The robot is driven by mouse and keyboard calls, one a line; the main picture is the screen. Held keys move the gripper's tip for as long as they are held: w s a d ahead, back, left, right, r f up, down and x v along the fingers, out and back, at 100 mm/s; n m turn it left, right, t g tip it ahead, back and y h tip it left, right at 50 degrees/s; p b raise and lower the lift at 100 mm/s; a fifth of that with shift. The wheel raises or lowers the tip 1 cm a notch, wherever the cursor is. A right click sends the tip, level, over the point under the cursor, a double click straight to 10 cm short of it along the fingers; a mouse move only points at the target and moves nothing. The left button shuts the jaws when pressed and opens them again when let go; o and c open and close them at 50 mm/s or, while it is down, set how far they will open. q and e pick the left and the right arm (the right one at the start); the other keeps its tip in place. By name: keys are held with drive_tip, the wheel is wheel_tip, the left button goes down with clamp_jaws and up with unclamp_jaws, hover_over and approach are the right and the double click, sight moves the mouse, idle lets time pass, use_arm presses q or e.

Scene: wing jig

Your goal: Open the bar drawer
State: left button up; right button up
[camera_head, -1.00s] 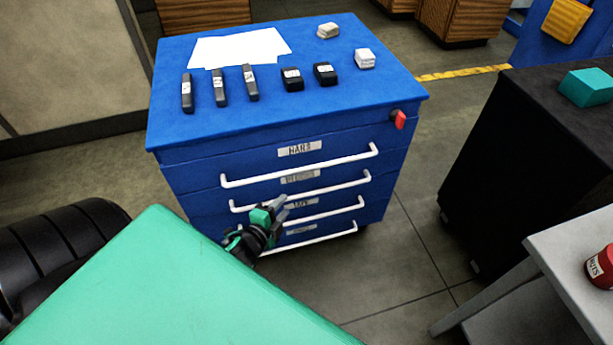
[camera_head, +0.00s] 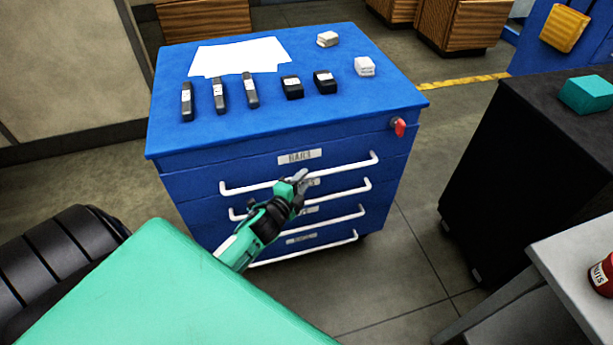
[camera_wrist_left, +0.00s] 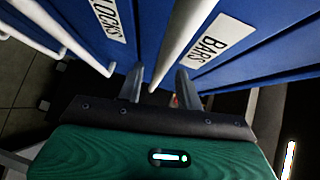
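The blue drawer cabinet (camera_head: 200,172) stands ahead with its drawers shut. Its top drawer carries the label BARS (camera_head: 300,157) and a white bar handle (camera_head: 345,162). My left gripper (camera_head: 299,180) is at the middle of this handle, in front of the cabinet. In the left wrist view the BARS handle (camera_wrist_left: 188,35) runs between the two parted fingers (camera_wrist_left: 160,84), with the BARS label (camera_wrist_left: 210,42) on the right. The fingers look open; whether they touch the handle cannot be told. My right gripper is not in view.
Lower drawers have similar white handles (camera_head: 340,190). Paper sheets (camera_head: 240,56), dark blocks (camera_head: 220,95) and pale blocks (camera_head: 364,66) lie on the cabinet top. A red part (camera_head: 399,127) sticks out at its right corner. A black cabinet (camera_head: 510,160) and a grey table (camera_head: 585,250) stand right.

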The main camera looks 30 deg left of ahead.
use_arm(q)
drive_tip(key=shift+w+a+f, duration=0.1)
drive_tip(key=shift+w+f, duration=0.1)
drive_tip(key=shift+w, duration=1.25)
clamp_jaws()
